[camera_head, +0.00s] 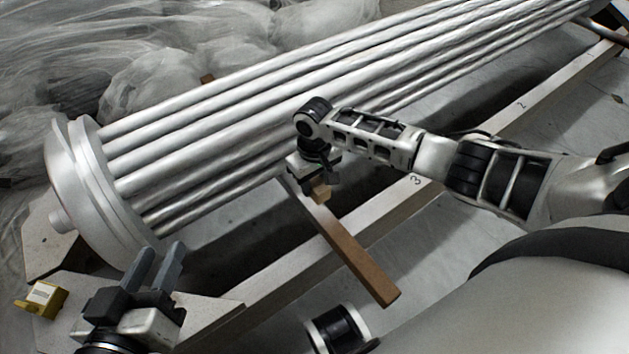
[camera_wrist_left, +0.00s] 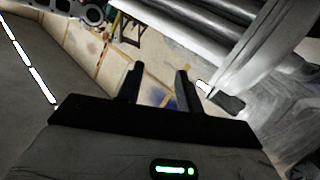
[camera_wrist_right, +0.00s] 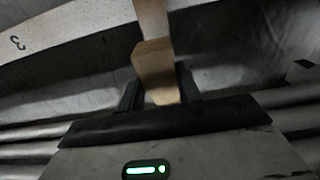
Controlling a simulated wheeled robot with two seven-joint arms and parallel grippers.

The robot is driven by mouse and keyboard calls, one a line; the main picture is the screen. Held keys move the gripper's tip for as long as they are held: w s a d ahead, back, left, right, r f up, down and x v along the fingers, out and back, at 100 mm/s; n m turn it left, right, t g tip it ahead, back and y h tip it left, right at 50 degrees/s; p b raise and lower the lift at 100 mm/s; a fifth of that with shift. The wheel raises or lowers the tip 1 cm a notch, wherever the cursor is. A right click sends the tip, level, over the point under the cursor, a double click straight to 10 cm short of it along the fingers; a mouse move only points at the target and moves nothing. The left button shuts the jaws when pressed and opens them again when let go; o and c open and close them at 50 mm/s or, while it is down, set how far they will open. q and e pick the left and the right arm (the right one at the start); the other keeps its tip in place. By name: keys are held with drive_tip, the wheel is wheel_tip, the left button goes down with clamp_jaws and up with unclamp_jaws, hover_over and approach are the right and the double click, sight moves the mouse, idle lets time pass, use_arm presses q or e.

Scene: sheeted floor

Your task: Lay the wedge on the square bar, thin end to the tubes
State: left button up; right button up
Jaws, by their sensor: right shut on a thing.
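The wedge is a long brown wooden piece (camera_head: 350,251) with a lighter block on it. My right gripper (camera_head: 319,185) is shut on that block; the right wrist view shows the block (camera_wrist_right: 157,75) between the fingers. The wedge crosses over the pale square bar (camera_head: 388,207), its narrower-looking end toward the tubes (camera_head: 235,120) and its wider end toward my body. Whether it touches the bar I cannot tell. The bar also shows in the right wrist view (camera_wrist_right: 60,28). My left gripper (camera_head: 160,262) is open and empty, near the round end plate of the tubes.
A yellow block with a white label (camera_head: 41,298) sits at the lower left. The tube bundle's round end plate (camera_head: 80,190) stands close to my left gripper. Crumpled clear sheeting (camera_head: 150,50) lies behind the tubes. The bar carries the numbers 2 and 3.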

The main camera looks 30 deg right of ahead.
use_arm(q)
drive_tip(key=shift+w+r, duration=0.1)
drive_tip(key=shift+r, duration=0.05)
use_arm(e)
drive_tip(key=shift+r+p, duration=0.15)
drive_tip(key=shift+p, duration=0.15)
drive_tip(key=shift+r+p, duration=0.15)
drive_tip(key=shift+p, duration=0.35)
drive_tip(key=shift+f+b, duration=0.6)
drive_tip(key=shift+f, duration=0.1)
wheel_tip(320, 180, down, 3)
drive_tip(key=shift+f+b, duration=0.15)
drive_tip(key=shift+b, duration=0.8)
use_arm(q)
drive_tip(key=shift+d+r+n+t+h+b, duration=0.15)
drive_tip(key=shift+d+n+t+h+b, duration=0.15)
drive_tip(key=shift+d+n+h+b, duration=0.15)
use_arm(e)
drive_tip(key=shift+f, duration=0.75)
use_arm(q)
drive_tip(key=shift+a, duration=0.1)
use_arm(e)
drive_tip(key=o, duration=1.1)
